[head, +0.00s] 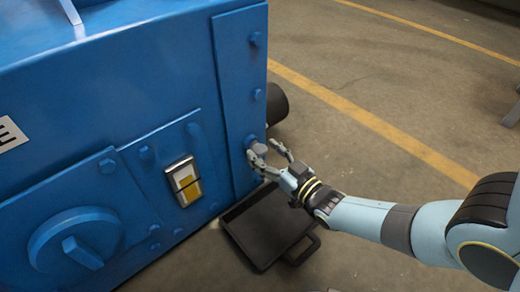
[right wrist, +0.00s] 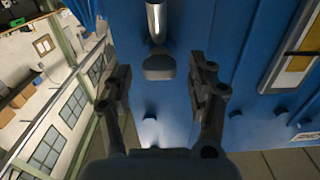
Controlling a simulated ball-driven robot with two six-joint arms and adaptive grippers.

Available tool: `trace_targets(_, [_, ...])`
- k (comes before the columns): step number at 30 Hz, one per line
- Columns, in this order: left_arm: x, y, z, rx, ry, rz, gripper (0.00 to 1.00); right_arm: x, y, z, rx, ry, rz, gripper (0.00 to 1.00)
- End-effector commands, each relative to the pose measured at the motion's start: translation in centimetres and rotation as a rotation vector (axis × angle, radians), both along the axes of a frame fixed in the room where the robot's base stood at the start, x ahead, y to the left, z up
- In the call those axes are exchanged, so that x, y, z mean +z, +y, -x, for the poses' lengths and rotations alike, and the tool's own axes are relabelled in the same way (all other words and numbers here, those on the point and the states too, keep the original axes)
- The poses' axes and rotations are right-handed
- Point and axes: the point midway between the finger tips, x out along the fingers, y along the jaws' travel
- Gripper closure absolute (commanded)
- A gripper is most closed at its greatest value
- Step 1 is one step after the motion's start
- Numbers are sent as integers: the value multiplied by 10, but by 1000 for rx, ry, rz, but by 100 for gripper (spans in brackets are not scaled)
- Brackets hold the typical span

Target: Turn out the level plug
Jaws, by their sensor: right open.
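The level plug (head: 259,149) is a small grey plug low on the narrow end face of the blue housing (head: 235,75). In the right wrist view the plug (right wrist: 159,66) shows as a grey block, with a shiny metal cylinder beyond it. My right gripper (head: 266,152) is open at the plug, with a finger on either side of it. In the right wrist view the gripper's fingers (right wrist: 162,88) stand apart, with gaps between them and the plug. Whether they touch it cannot be told from the head view. My left gripper is not in view.
A black tray (head: 257,246) with a handle lies on the floor below the plug. A sight glass (head: 184,181) with yellow in it and a round blue knob (head: 75,240) sit on the front face. A dark cylinder (head: 277,104) sticks out behind.

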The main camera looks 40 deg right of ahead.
Motion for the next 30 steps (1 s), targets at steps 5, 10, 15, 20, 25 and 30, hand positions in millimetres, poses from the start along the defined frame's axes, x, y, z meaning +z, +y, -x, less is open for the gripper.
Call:
trace_targets(5, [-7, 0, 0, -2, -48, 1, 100, -1, 1, -18, 0, 0, -1, 42])
trace_targets(10, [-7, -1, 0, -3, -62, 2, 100, 0, 2, -21, 0, 0, -1, 42])
trace_targets(15, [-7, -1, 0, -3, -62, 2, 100, 0, 2, -21, 0, 0, 0, 45])
trace_targets(20, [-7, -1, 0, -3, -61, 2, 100, 0, 2, -21, 0, 0, 0, 66])
trace_targets(25, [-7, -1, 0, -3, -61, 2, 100, 0, 2, -21, 0, 0, 0, 88])
trace_targets(30, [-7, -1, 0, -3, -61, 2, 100, 0, 2, -20, 0, 1, 1, 100])
